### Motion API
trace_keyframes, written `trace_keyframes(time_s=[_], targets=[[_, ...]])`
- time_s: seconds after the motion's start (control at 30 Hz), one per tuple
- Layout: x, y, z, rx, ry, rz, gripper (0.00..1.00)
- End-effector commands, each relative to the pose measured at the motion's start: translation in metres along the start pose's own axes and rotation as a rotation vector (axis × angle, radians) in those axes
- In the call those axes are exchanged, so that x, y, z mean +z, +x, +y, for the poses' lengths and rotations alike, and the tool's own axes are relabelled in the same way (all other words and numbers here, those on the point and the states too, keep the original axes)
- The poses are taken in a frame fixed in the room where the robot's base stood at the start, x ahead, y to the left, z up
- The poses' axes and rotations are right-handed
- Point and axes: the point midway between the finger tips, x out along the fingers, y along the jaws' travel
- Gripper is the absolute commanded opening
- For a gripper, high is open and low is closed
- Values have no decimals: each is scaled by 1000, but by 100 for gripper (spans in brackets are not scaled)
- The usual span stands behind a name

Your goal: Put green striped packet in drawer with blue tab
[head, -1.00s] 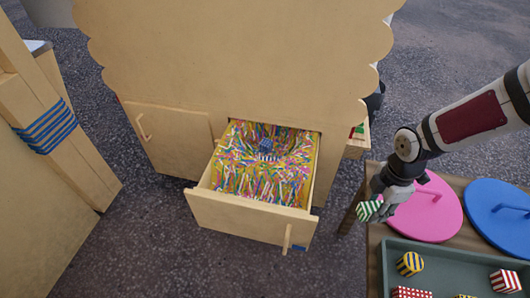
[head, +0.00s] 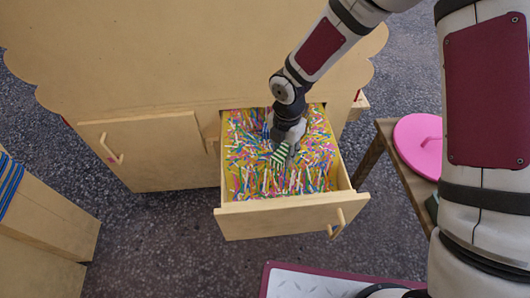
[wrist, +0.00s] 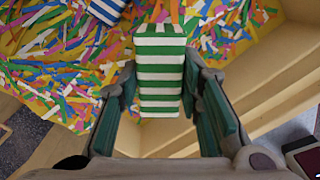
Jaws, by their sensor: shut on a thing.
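The green striped packet (head: 279,157) is a small green and white block. My gripper (head: 284,152) is shut on it, over the inside of the open wooden drawer (head: 275,222). In the wrist view the packet (wrist: 160,65) sits between the two fingers of my gripper (wrist: 160,85), with the drawer's pale wall (wrist: 265,72) to the right and below. The drawer holds many coloured paper strips (head: 245,160). How far the packet is above the strips is hard to tell. No blue tab shows on the drawer front now.
A blue and white striped packet (wrist: 108,8) lies among the strips. Left of the drawer is a closed wooden front (head: 150,150) with a handle and a pink mark. A side table (head: 395,150) with a pink lid (head: 418,140) stands at the right.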

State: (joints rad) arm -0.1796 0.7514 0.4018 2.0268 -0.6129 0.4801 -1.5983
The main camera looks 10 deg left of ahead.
Motion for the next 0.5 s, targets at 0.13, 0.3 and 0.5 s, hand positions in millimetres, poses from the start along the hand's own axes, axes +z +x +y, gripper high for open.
trace_keyframes(time_s=[0.13,0.3,0.5], targets=[[0,25,0,-2,-3,1,4],[0,46,0,-1,-2,0,4],[0,68,0,-2,-1,1,4]])
